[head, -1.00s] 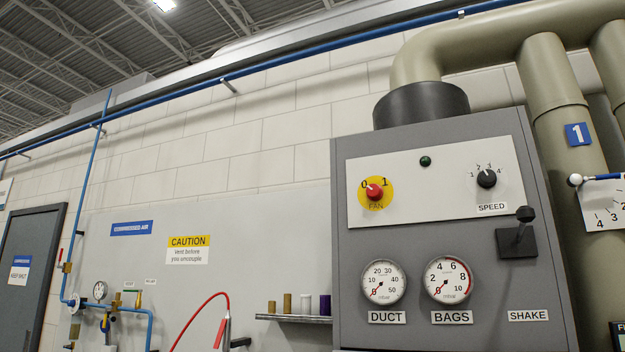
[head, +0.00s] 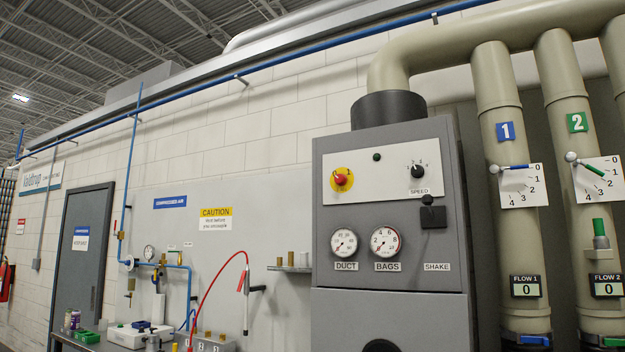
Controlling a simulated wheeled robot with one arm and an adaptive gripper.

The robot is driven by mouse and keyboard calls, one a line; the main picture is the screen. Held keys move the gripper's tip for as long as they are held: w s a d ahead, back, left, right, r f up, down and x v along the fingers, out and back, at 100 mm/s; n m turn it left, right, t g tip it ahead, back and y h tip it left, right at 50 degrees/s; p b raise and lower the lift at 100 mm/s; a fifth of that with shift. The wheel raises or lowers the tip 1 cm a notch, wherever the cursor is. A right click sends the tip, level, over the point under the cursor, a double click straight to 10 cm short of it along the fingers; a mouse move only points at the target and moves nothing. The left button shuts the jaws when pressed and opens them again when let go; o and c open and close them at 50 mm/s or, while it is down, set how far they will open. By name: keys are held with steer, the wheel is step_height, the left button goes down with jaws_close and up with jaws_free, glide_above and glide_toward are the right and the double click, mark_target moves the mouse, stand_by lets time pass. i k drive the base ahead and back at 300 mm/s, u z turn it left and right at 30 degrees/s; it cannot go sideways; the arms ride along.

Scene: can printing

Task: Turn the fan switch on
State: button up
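The fan switch (head: 341,180) is a red rotary knob on a round yellow plate. It sits at the upper left of the white panel (head: 385,186) on the grey cabinet (head: 330,255). The plate carries the marks 0 and 1; the knob's exact pointing is too small to tell now, while the earlier view shows it turned toward the 0 side. A dark green lamp (head: 376,157) to its right looks unlit. My gripper is not in view, and nothing covers the switch.
A black speed knob (head: 418,171) is right of the fan switch, with a shake lever (head: 432,212) below it. Duct (head: 343,242) and bags (head: 385,242) gauges read near zero. A small shelf (head: 290,268) and red hose (head: 205,300) are left; beige pipes (head: 508,240) stand right.

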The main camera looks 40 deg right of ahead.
mark_target(341, 178)
steer(key=u, duration=0.1)
steer(key=i, duration=1.5)
steer(key=z, duration=0.95)
